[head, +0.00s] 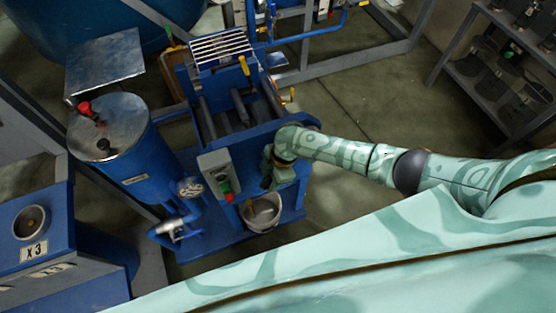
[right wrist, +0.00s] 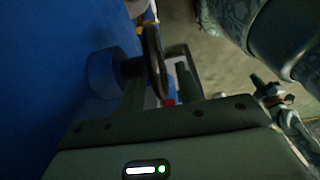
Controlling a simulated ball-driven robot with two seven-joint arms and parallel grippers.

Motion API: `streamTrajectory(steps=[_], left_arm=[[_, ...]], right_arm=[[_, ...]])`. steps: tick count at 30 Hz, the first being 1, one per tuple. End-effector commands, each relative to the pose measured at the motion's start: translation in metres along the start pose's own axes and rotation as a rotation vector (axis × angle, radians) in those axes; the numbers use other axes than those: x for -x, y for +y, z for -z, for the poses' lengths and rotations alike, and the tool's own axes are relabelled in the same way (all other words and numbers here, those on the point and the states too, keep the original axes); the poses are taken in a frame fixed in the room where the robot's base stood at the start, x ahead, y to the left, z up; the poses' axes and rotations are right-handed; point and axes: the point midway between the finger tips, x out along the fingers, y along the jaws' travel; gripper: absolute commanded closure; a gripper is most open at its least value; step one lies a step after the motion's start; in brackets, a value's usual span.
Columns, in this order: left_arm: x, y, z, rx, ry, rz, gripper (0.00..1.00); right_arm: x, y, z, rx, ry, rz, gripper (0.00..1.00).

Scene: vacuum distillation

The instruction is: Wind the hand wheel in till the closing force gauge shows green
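The hand wheel shows in the right wrist view as a dark rim (right wrist: 153,62), seen nearly edge-on beside a blue cylindrical hub (right wrist: 103,73). My right gripper (right wrist: 162,85) has its two fingers apart, with the rim between them; I cannot tell whether either finger touches it. In the head view my right gripper (head: 270,181) is at the near end of the blue press frame, and my arm hides the wheel there. A small round dial (head: 190,187) sits left of the control box; its reading is too small to tell, and I cannot tell whether it is the closing force gauge. My left gripper is not in view.
A grey control box (head: 214,170) with red and green buttons stands just left of my right gripper. A pale bucket (head: 262,213) sits below it. A blue tank (head: 122,150) is further left. A dark shelf (head: 488,75) stands at the upper right, with clear floor before it.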

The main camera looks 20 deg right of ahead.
Motion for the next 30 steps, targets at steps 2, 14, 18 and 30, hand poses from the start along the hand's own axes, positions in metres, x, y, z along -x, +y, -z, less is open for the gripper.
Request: streamTrajectory(steps=[2, 14, 18, 30], left_arm=[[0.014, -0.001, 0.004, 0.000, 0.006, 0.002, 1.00], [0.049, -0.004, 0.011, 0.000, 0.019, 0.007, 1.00], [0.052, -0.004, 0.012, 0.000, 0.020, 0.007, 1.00], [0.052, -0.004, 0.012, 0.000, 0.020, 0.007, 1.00]], right_arm=[[0.026, 0.001, 0.001, 0.002, 0.000, -0.004, 0.65], [0.123, 0.001, 0.001, 0.001, 0.000, -0.002, 0.65], [0.137, 0.001, 0.000, 0.001, 0.000, -0.002, 0.65], [0.140, 0.001, 0.000, 0.000, 0.001, 0.000, 0.65]])
